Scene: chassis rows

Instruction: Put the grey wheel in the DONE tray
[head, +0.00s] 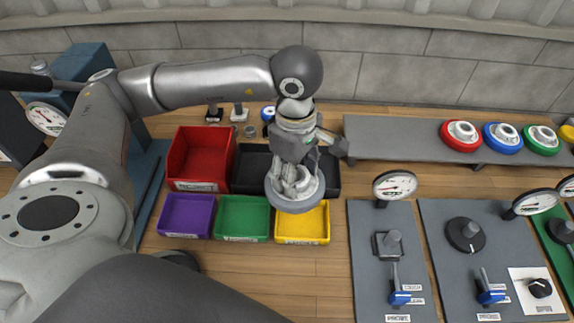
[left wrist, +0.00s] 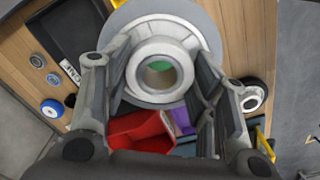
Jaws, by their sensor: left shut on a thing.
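My left gripper (head: 293,178) is shut on the grey wheel (head: 296,204), gripping it by its raised hub. In the head view the wheel hangs in front of the black tray (head: 331,178) and the yellow tray (head: 315,228), hiding parts of both. The wheel's height above them is hard to judge. In the left wrist view the grey wheel (left wrist: 195,25) fills the top middle, with its hub between the fingers. My right gripper is not in view.
A red tray (head: 198,158), a purple tray (head: 187,213) and a green tray (head: 242,215) stand near the wheel. A grey shelf (head: 400,140) holds several coloured wheels. Panels with gauges and knobs (head: 466,234) lie at right. Bare wood shows at front centre.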

